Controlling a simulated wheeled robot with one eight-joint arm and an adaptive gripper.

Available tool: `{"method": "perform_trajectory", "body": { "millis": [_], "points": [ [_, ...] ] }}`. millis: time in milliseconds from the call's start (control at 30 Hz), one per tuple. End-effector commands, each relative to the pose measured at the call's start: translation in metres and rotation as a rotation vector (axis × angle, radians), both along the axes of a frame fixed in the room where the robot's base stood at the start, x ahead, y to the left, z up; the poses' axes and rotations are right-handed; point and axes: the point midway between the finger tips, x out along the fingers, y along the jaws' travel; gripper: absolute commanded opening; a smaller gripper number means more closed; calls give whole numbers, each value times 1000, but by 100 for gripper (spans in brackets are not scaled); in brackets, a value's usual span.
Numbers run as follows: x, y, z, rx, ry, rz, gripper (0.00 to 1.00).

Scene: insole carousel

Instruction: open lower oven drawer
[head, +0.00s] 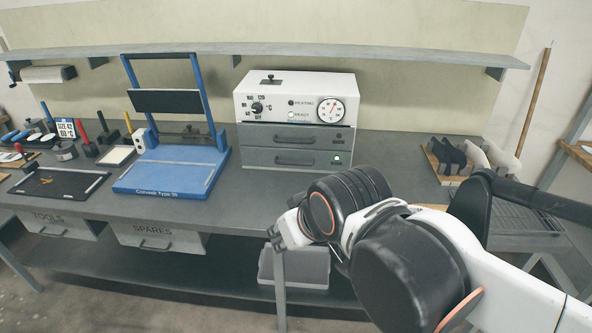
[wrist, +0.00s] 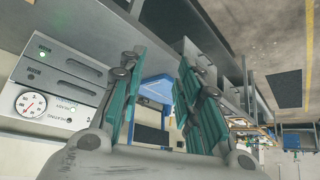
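The oven is a white box (head: 296,97) with a dial and knob, on the bench. Below are two grey drawers with bar handles, both closed. The lower oven drawer (head: 294,160) has a green light at its right end. In the wrist view the oven is upside down at left, and the lower drawer (wrist: 62,60) lies above the upper one. My gripper (head: 279,236) is in front of the bench edge, below and apart from the drawer. In the wrist view its teal-padded fingers (wrist: 160,62) are spread with nothing between them.
A blue press (head: 170,170) stands left of the oven. A rack of dark and pale foot forms (head: 465,160) stands to the right. A shelf (head: 260,50) runs above. Below the bench are closed tools and spares drawers (head: 155,240) and a grey bin (head: 293,268).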

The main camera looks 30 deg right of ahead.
Motion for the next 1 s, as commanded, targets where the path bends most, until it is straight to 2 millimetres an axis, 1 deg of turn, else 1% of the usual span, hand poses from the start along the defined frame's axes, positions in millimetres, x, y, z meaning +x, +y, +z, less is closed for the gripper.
{"method": "perform_trajectory", "body": {
  "millis": [233, 367, 567, 667, 833, 1000],
  "points": [
    [22, 2, 2, -24, -34, 61, 31],
    [38, 3, 4, -44, -60, 106, 31],
    [73, 4, 5, -91, -119, 193, 31],
    [98, 4, 5, -130, -163, 254, 31],
    [150, -2, 0, -230, -262, 366, 31],
    [197, -22, -15, -360, -355, 461, 31]
  ]
}}
